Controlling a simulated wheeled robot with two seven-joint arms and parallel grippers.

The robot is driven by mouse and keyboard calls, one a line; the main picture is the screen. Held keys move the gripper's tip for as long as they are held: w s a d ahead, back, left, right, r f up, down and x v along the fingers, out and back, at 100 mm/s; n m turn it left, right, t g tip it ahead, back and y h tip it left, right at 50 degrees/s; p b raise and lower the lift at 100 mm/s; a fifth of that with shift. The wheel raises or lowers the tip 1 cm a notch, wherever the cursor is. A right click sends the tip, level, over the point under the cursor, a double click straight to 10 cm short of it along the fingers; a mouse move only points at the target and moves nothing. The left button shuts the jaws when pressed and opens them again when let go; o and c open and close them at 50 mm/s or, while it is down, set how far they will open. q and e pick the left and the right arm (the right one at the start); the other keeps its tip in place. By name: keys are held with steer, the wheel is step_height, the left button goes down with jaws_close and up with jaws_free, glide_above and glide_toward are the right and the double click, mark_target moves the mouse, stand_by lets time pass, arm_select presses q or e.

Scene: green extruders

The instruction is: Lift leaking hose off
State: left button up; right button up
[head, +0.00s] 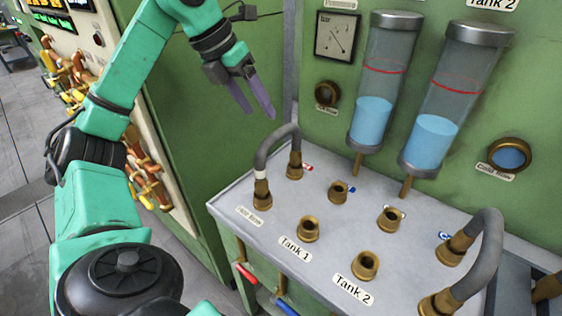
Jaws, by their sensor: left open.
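A short grey hose (266,146) arches between two brass fittings at the left end of the grey panel top (325,250). A second grey hose (491,250) arches between two brass fittings at the right end. I see no leak on either, so I cannot tell which one leaks. My left gripper (259,113) is open and empty, with purple fingers pointing down. In the picture it is just above the left hose, apart from it. My right gripper is not in view.
Several open brass fittings (308,229) stand between the hoses. Two tanks (373,120) (430,140) with blue liquid and a gauge (337,36) are on the green wall behind. Red (246,274) and blue (286,306) handles show below the panel's front edge.

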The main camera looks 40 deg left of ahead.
mark_target(272, 134)
arm_select(q)
steer(key=b+x, duration=0.2)
steer(key=x, duration=0.5)
steer(key=shift+s, duration=0.1)
steer(key=w+a+x, duration=0.1)
steer(key=x, duration=0.5)
steer(key=shift+d, duration=0.45)
jaws_close()
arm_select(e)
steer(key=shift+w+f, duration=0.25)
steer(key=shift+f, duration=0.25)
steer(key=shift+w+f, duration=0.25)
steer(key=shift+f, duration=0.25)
